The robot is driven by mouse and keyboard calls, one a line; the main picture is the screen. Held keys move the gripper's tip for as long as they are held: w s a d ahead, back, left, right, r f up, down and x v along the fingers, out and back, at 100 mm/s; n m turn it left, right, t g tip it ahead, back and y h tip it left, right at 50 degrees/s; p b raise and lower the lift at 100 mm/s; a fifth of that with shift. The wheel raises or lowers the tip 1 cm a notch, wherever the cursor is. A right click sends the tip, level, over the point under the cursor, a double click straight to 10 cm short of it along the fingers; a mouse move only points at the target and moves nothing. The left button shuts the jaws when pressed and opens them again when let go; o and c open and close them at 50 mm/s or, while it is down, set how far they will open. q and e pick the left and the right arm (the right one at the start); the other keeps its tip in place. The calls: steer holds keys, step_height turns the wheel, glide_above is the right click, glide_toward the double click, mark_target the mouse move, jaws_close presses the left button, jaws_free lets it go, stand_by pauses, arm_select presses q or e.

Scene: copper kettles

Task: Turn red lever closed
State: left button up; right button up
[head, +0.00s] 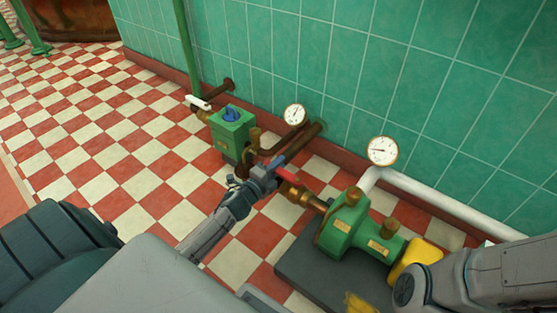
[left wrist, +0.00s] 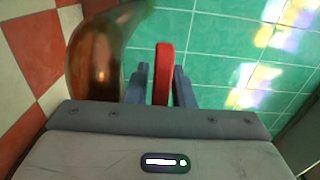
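The red lever (head: 287,175) sits on the copper pipework beside the green pump, partly hidden by my left gripper. My left gripper (head: 266,178) is at the lever. In the left wrist view the lever (left wrist: 164,72) stands upright as a red bar between the two dark fingers (left wrist: 162,88). The right finger is very close to it, and a narrow gap shows on its left side, so the fingers look open around it. My right arm shows at the lower right of the head view; its gripper is out of view.
A green pump (head: 355,225) stands on a dark plinth (head: 305,262) to the right. A green box with a blue knob (head: 231,116) and a white-handled valve (head: 198,102) are behind. Two gauges (head: 294,114) (head: 382,151) stand near the tiled wall. Checkered floor (head: 120,165) is clear at left.

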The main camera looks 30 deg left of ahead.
arm_select(q)
steer(key=shift+w, duration=0.2)
jaws_close()
